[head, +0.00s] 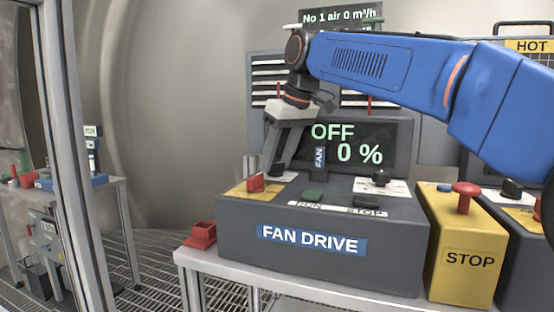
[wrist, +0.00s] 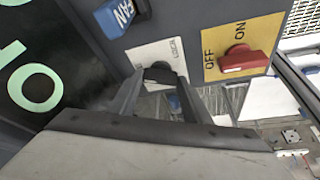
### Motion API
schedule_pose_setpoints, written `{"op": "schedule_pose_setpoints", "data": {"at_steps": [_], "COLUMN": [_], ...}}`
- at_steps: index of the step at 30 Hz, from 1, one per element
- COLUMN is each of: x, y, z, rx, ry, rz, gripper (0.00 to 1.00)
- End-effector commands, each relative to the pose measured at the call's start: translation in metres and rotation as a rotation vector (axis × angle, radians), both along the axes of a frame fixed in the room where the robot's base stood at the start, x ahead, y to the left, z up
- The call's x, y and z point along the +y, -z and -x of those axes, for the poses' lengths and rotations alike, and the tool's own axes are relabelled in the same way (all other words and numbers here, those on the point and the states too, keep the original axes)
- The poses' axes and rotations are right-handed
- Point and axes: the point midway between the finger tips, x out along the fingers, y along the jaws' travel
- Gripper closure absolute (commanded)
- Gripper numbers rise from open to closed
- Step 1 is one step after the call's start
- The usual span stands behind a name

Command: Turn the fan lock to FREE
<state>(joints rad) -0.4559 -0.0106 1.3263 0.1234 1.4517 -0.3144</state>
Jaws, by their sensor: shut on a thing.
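The grey fan drive box (head: 310,228) stands on a bench in the head view. My gripper (head: 267,172) reaches down to its back left corner, behind a red knob on a yellow plate. In the wrist view my gripper (wrist: 160,82) is shut on a small black knob (wrist: 158,71) on a white plate (wrist: 168,52). The plate's lettering is too small to read surely, and the knob's pointing is partly hidden by my fingers. A blue FAN tag (wrist: 117,17) on a dark part stands beside the plate; it also shows in the head view (head: 320,157).
The red knob (wrist: 244,60) with ON and OFF marks is close beside my fingers. The display (head: 362,146) behind reads OFF and 0 %. A yellow STOP box (head: 465,262) stands to the right. A red open holder (head: 201,234) sits at the left.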

Motion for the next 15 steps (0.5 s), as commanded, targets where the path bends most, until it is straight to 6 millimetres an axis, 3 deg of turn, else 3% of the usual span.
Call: {"op": "schedule_pose_setpoints", "data": {"at_steps": [15], "x": [-0.0019], "y": [-0.0004], "z": [-0.0019], "rx": [-0.001], "ry": [-0.29], "rz": [0.001], "gripper": [0.79]}}
